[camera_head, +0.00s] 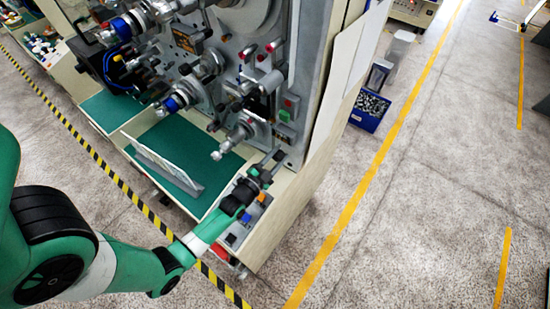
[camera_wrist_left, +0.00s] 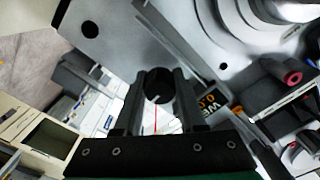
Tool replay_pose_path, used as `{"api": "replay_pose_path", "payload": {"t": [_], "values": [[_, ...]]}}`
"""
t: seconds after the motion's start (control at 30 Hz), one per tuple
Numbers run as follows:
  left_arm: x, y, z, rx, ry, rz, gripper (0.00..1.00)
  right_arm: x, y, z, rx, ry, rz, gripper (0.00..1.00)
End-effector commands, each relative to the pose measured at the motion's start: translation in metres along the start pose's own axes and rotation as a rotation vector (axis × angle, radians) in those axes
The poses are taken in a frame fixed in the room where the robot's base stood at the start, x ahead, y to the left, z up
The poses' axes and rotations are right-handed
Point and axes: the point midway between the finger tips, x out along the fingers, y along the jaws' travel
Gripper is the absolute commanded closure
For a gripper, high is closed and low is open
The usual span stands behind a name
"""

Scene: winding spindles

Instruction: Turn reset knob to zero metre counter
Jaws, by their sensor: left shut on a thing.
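The reset knob (camera_wrist_left: 158,84) is a small dark round knob with a light mark, seen in the left wrist view on the grey machine face. My left gripper (camera_wrist_left: 157,103) has a finger on each side of it and is shut on it. In the head view, my left gripper (camera_head: 273,160) reaches the lower right part of the grey winding machine (camera_head: 308,70). The knob and the counter cannot be made out there. My right gripper is not in view.
Metal spindles (camera_head: 232,137) stick out just left of my left gripper. A green work surface (camera_head: 180,148) with a tilted pale plate (camera_head: 160,166) lies below them. A blue crate (camera_head: 369,111) stands on the floor at the right, where the floor is mostly open.

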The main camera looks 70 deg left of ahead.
Motion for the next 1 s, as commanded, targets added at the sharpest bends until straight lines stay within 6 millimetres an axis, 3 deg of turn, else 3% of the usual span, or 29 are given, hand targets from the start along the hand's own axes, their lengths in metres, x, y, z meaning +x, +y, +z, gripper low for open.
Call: {"api": "replay_pose_path", "payload": {"t": [0.5,0.57,0.83,1.0], "values": [[0.0,0.0,0.0,-0.01,0.001,-0.001,1.0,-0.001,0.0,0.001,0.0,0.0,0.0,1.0],[0.0,0.001,0.001,-0.082,0.001,-0.001,1.0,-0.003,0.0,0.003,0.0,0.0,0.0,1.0],[0.0,0.002,0.002,-0.634,0.003,-0.001,1.0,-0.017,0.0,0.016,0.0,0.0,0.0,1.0],[0.0,0.0,0.0,-0.758,0.002,-0.001,1.0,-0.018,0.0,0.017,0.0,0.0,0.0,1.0]]}}
